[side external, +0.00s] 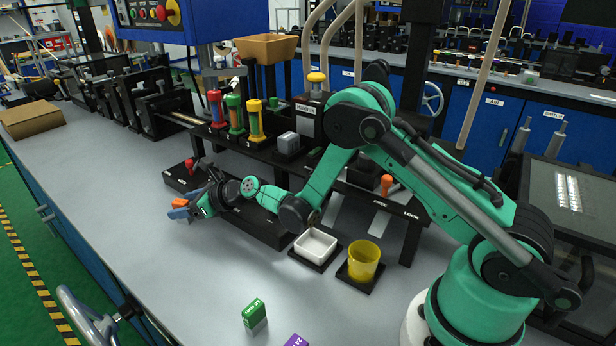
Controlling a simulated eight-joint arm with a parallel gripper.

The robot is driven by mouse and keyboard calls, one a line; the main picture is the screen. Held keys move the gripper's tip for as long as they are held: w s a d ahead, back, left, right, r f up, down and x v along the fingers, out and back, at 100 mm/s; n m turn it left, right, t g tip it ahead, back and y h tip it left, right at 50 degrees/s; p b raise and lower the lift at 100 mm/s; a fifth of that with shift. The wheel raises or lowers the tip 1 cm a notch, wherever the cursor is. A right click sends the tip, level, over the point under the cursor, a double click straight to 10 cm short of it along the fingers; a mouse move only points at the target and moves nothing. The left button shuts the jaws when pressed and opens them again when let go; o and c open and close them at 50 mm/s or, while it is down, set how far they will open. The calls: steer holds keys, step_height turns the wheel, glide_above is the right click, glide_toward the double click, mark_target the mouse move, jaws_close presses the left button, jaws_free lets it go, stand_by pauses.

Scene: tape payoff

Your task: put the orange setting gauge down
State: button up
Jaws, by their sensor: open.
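My gripper (188,208) is low over the left front of the black fixture, its fingers pointing left. A small orange piece (179,202), which looks like the orange setting gauge, shows right at the fingertips. A blue piece (178,213) shows just beside it; I cannot tell whether this is a fingertip or a separate thing. The jaws are open. The view is too small to tell whether the orange piece touches the fingers or what it rests on.
A green block (254,312) and a purple block (295,340) lie on the grey bench in front. A white tray (315,246) and a yellow cup (363,261) stand right of my gripper. A red-knobbed lever (190,164) rises behind it. The bench front left is clear.

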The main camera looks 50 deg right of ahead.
mark_target(180, 202)
steer(key=shift+x, duration=1.05)
jaws_close()
steer(key=shift+r, duration=0.1)
steer(key=shift+r, duration=0.5)
step_height(180, 202, up, 19)
steer(key=s+d+r, duration=0.2)
steer(key=s, duration=0.5)
steer(key=s+d+r+m+h, duration=0.1)
steer(key=s+d+r, duration=0.2)
steer(key=s, duration=0.5)
steer(key=shift+r, duration=0.35)
